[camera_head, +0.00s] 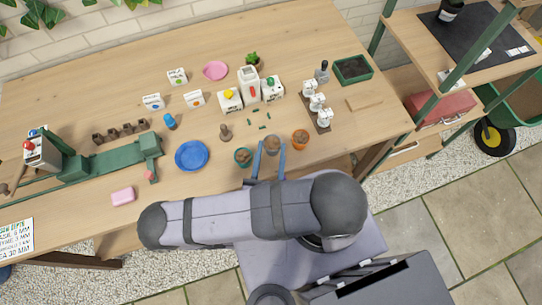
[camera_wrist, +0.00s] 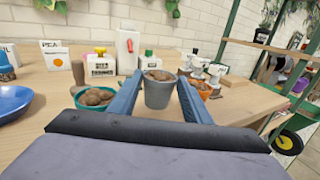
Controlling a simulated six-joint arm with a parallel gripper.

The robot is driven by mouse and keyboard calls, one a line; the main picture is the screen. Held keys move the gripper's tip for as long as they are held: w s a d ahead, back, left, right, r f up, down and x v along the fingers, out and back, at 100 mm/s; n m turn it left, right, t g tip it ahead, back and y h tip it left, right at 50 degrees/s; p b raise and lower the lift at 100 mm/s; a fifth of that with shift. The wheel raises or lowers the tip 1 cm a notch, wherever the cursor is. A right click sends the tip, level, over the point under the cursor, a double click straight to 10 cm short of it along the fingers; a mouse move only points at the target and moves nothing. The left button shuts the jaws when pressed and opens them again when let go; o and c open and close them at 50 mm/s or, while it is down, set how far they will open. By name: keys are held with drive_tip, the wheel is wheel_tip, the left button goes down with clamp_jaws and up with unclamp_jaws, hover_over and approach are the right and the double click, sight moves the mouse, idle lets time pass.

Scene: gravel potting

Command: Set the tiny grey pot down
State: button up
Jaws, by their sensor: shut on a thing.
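The tiny grey pot (camera_head: 272,148) holds brown pebbly gravel. It also shows upright in the wrist view (camera_wrist: 158,95), between my two blue fingers. My gripper (camera_head: 271,153) is shut on it, one finger on each side. In the wrist view my gripper (camera_wrist: 159,83) reaches forward over the front part of the wooden table (camera_head: 340,170). The pot is between a teal pot (camera_head: 243,157) on the left and an orange pot (camera_head: 300,140) on the right. I cannot tell whether its base touches the table.
A blue plate (camera_head: 191,155) lies to the left. Several small green pieces (camera_head: 254,126) lie behind the pot.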

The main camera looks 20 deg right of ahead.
sight(270, 156)
drive_tip(key=shift+f+b, duration=0.55)
drive_tip(key=shift+f, duration=0.55)
drive_tip(key=shift+f, duration=0.1)
drive_tip(key=shift+f, duration=0.15)
drive_tip(key=o, duration=1.1)
drive_tip(key=shift+s+a, duration=0.1)
drive_tip(key=shift+b+v, duration=1.2)
drive_tip(key=shift+v, duration=0.3)
drive_tip(key=shift+b+v, duration=0.95)
drive_tip(key=shift+v, duration=1.05)
drive_tip(key=c, duration=0.4)
